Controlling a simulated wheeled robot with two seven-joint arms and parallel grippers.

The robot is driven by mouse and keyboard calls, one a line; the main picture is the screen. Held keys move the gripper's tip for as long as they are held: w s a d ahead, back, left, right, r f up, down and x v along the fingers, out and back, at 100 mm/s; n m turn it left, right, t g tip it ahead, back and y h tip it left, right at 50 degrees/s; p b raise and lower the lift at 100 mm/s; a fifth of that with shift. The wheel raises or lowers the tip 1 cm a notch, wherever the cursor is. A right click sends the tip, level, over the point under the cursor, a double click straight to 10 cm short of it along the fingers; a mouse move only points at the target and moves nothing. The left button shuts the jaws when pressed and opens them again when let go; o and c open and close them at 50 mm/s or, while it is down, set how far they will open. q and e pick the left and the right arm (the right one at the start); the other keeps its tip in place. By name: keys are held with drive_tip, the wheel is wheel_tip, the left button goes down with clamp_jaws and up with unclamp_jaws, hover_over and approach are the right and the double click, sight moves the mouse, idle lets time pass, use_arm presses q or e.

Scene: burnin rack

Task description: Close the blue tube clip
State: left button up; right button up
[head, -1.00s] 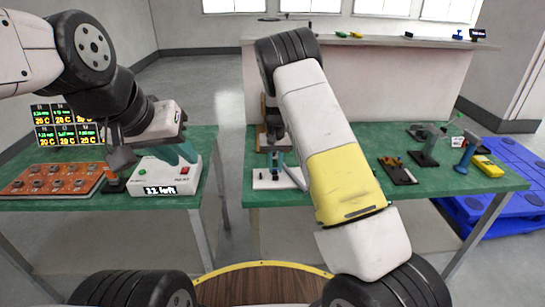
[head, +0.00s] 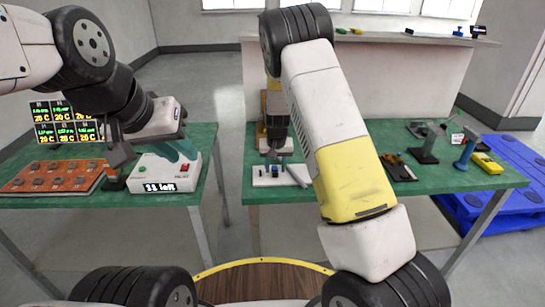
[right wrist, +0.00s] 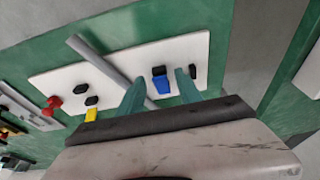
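The blue tube clip (right wrist: 160,80) stands on a white board (right wrist: 55,83), near a grey tube (right wrist: 97,60) that lies across the board. My right gripper (right wrist: 160,91) is open. In the right wrist view its two teal fingers are apart, with the blue clip showing in the gap between them. I cannot tell whether they touch it. The white board also shows in the head view (head: 262,181), below my right gripper, whose fingers are hard to make out there. My left gripper (head: 186,150) hangs over a white box at the left table; its finger gap is unclear.
A yellow clip (right wrist: 91,115) and black clips stand on the same board. Tools and a yellow device (head: 487,163) stand at the right.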

drive_tip(key=v, duration=0.7)
drive_tip(key=shift+r, duration=0.35)
drive_tip(key=shift+s, duration=0.1)
drive_tip(key=shift+c, duration=0.2)
drive_tip(key=shift+r, duration=0.3)
drive_tip(key=c, duration=0.4)
drive_tip(key=shift+g, duration=0.5)
drive_tip(key=r, duration=0.2)
drive_tip(key=w+r, duration=0.1)
drive_tip(key=r, duration=0.2)
drive_tip(key=w+r, duration=0.1)
drive_tip(key=r, duration=0.1)
drive_tip(key=shift+w+r, duration=0.1)
drive_tip(key=shift+r, duration=0.15)
clamp_jaws()
hover_over(275, 168)
drive_tip(key=f, duration=1.2)
drive_tip(key=shift+s, duration=0.2)
drive_tip(key=shift+s+f, duration=0.2)
drive_tip(key=shift+f, duration=0.5)
